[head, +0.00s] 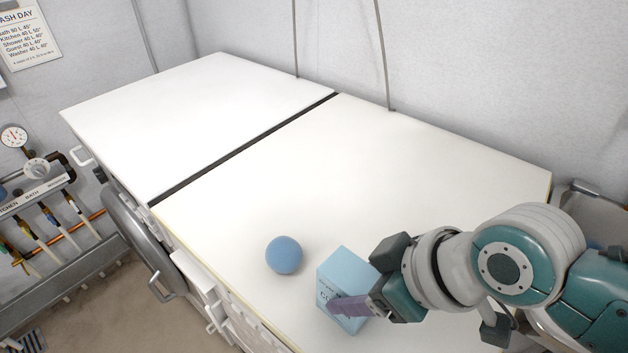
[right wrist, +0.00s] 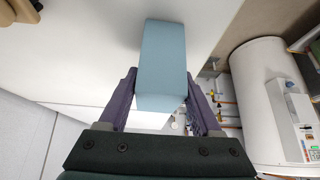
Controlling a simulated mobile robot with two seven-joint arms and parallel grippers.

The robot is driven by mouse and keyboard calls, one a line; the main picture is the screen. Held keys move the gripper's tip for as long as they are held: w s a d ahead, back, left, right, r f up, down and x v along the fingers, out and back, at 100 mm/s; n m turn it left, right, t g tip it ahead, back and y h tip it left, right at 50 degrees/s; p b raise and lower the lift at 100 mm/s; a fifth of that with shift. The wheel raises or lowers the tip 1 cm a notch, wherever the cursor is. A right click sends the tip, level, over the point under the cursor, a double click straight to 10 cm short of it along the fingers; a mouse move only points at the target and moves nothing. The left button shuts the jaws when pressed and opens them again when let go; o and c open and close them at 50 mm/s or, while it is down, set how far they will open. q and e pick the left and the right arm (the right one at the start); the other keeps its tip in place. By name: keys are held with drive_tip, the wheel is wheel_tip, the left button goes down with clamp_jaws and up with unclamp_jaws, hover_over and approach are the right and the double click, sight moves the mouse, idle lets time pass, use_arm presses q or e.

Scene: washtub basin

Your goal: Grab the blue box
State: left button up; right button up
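The blue box (head: 338,270) is at the front of the white worktop, right of the blue ball. My right gripper (head: 350,296) comes in from the right, with one purple finger across the box's near side and the other finger hidden behind the box. In the right wrist view the blue box (right wrist: 163,62) sits between the two purple fingers, which press against its opposite sides. I cannot tell whether the box rests on the worktop or is just off it. My left gripper is not in view.
A blue ball (head: 284,255) lies left of the box near the front edge. The white worktop (head: 400,160) is otherwise clear, split by a dark gap. Two thin rods stand at the back by the wall. Handles and drawers line the front, with pipes and a gauge (head: 14,136) at left.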

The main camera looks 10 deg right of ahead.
drive_tip(key=c, duration=0.9)
clamp_jaws()
drive_tip(key=shift+r, duration=0.15)
